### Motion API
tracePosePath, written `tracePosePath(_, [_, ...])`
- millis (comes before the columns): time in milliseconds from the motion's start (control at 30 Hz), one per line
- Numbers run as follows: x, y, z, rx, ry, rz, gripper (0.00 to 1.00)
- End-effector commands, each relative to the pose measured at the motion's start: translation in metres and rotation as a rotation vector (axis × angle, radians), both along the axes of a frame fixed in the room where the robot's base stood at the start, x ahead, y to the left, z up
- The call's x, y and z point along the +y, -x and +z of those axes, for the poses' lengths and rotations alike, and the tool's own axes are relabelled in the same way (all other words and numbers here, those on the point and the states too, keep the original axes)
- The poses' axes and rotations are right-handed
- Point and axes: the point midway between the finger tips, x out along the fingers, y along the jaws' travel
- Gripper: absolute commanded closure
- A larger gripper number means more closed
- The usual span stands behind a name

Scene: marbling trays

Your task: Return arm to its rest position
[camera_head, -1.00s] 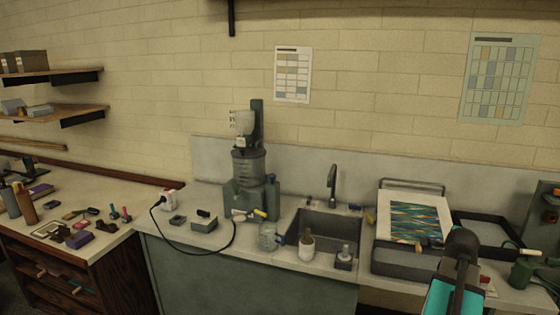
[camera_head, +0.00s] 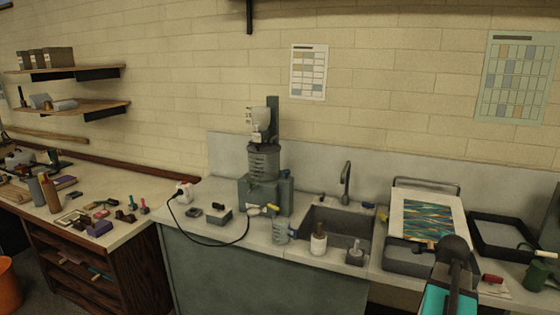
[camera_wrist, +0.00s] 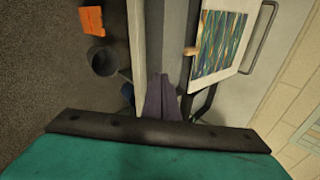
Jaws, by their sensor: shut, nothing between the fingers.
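My gripper (camera_wrist: 162,98) shows in the wrist view as two dark fingers, shut with nothing between them. It points towards the counter's front edge, beside the tray with the marbled print. In the head view my dark and teal arm rises at the bottom right, in front of the trays, and the fingertips cannot be made out there. The marbled print (camera_head: 428,218), blue, green and orange on white paper, lies tilted over a grey tray (camera_head: 403,262). The print also shows in the wrist view (camera_wrist: 218,42).
A sink (camera_head: 340,227) and a grey-green machine (camera_head: 264,185) with a cable stand left of the trays. Bottles and a jug (camera_head: 280,231) crowd the counter front. A black-rimmed tray (camera_head: 503,238) lies at right. An orange bucket (camera_head: 8,285) stands on the floor at far left.

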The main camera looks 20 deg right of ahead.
Motion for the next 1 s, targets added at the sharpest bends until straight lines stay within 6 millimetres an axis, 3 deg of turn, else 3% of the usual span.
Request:
tracePosePath(167, [0.04,-0.037,-0.047,0.033,-0.04,0.074,1.0])
tracePosePath(400, [0.117,-0.084,-0.128,0.1,-0.109,0.195,1.0])
tracePosePath(533, [0.161,-0.101,-0.173,0.145,-0.146,0.258,1.0])
tracePosePath(767, [0.244,-0.114,-0.251,0.247,-0.206,0.386,1.0])
tracePosePath(1000, [0.33,-0.107,-0.328,0.38,-0.244,0.553,1.0])
